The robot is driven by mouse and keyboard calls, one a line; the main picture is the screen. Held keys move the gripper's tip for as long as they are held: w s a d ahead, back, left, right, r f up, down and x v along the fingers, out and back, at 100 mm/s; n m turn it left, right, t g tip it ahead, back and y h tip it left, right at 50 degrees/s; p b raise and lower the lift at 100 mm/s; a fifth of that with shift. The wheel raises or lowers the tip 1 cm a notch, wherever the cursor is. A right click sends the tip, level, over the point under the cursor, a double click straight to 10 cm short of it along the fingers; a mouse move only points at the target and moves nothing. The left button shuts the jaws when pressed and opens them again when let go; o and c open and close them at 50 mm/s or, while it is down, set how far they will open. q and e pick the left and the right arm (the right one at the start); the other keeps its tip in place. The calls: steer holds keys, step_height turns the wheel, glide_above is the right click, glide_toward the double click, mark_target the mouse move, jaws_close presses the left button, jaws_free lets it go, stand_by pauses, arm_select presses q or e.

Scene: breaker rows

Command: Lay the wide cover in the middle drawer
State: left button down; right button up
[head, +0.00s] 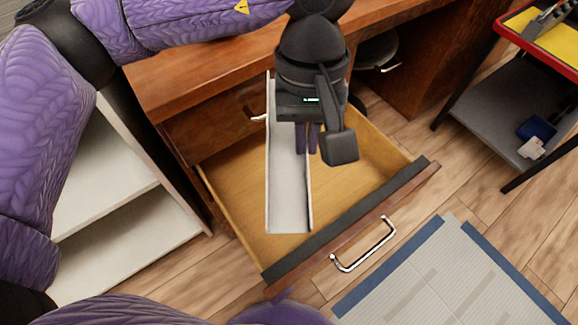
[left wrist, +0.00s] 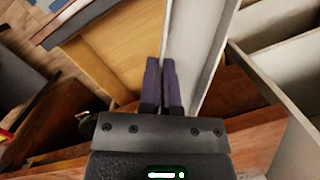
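The wide cover (head: 287,190) is a long pale grey channel with raised side walls. It runs lengthwise over the open wooden drawer (head: 350,165), with its far end overlapping the desk front in the head view. My left gripper (head: 307,138) points down over the drawer, its dark fingers closed on the cover's right side wall. In the left wrist view the fingertips (left wrist: 161,62) pinch the wall of the cover (left wrist: 198,45). I cannot tell whether the cover touches the drawer floor. My right gripper is not in view.
A closed drawer front (head: 215,130) sits above the open drawer. White shelves (head: 120,195) stand at the left. A small cart (head: 510,115) with a red-edged top stands at the right. A grey mat with blue edges (head: 450,285) lies on the floor in front.

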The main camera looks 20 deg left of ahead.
arm_select(q)
steer(key=w+a+f+n+h+b, duration=0.1)
steer(key=f+n, duration=0.4)
steer(key=f, duration=0.5)
steer(key=w+a+f+n+t+b, duration=0.1)
steer(key=f+n, duration=0.4)
steer(key=f, duration=0.5)
steer(key=w+a+f+n+t+h+b, duration=0.1)
steer(key=w+a+f+n+b, duration=0.1)
steer(key=f+n, duration=0.4)
steer(key=shift+w+a+f+h+b, duration=0.1)
steer(key=shift+a+f+b, duration=0.15)
steer(key=shift+f, duration=0.4)
steer(key=shift+w+a+f+h+b, duration=0.15)
steer(key=shift+f+b, duration=0.15)
steer(key=shift+f, duration=0.3)
steer(key=shift+w+a+f+h+b, duration=0.1)
steer(key=shift+a+f+b, duration=0.15)
steer(key=shift+f, duration=0.4)
step_height(320, 180, down, 3)
steer(key=shift+f+b, duration=0.1)
steer(key=shift+b, duration=0.95)
steer(key=c, duration=0.8)
jaws_free()
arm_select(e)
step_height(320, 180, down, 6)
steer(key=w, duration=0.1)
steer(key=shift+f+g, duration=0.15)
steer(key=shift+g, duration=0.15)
